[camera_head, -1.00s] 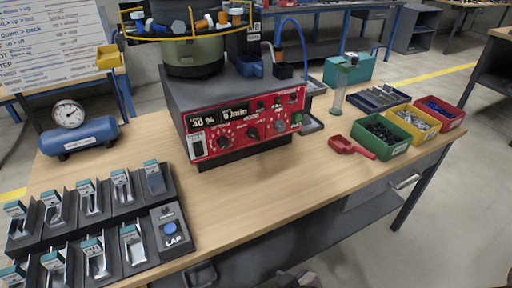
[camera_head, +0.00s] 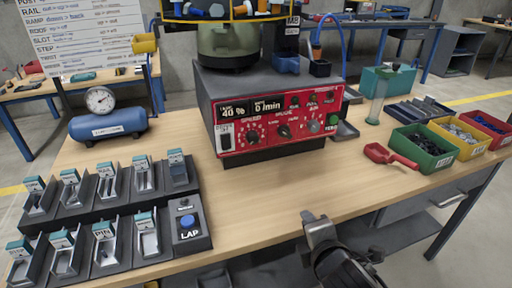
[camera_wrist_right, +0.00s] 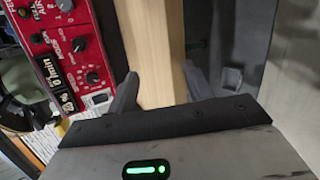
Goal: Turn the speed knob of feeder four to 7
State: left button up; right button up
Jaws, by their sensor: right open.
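The feeder's red control panel (camera_head: 275,148) faces me in the head view. Its display reads 40 % and 0/min. The black speed knob (camera_head: 253,135) is the leftmost knob, beside the dark switch; its exact pointer setting is too small to read. The knob also shows in the right wrist view (camera_wrist_right: 93,77), where the panel appears turned sideways at the left. My right gripper (camera_head: 316,218) is at the table's front edge, below and in front of the panel, apart from the knob. Its fingers (camera_wrist_right: 160,92) are spread and empty. My left gripper is out of view.
A red scoop (camera_head: 388,156) and a green bin (camera_head: 420,150) stand to the right. A black rack (camera_head: 75,212) with several metal tracks and a LAP button box (camera_head: 190,232) lies at the left. The table (camera_head: 270,200) before the panel is clear.

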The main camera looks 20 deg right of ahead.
jog(key=w+r+n+t, duration=0.1)
jog(key=n, duration=0.2)
jog(key=w+a+r+n+t, duration=0.1)
jog(key=w+r+n, duration=0.1)
jog(key=n, duration=0.1)
jog(key=w+r+n+t, duration=0.1)
jog(key=w+n, duration=0.1)
jog(key=n, duration=0.1)
jog(key=shift+a+r+t+y, duration=0.2)
jog(key=shift+r+t+y, duration=0.1)
notch_tip(320, 180, up, 3)
jog(key=w+a+n+t+y, duration=0.2)
jog(key=w+n+t, duration=0.1)
jog(key=n, duration=0.6)
send_near(254, 139)
jog(key=w, duration=0.8)
jog(key=shift+w+r+b, duration=0.1)
jog(key=shift+w+b, duration=0.15)
jog(key=shift+b, duration=0.05)
jog(key=c, duration=1)
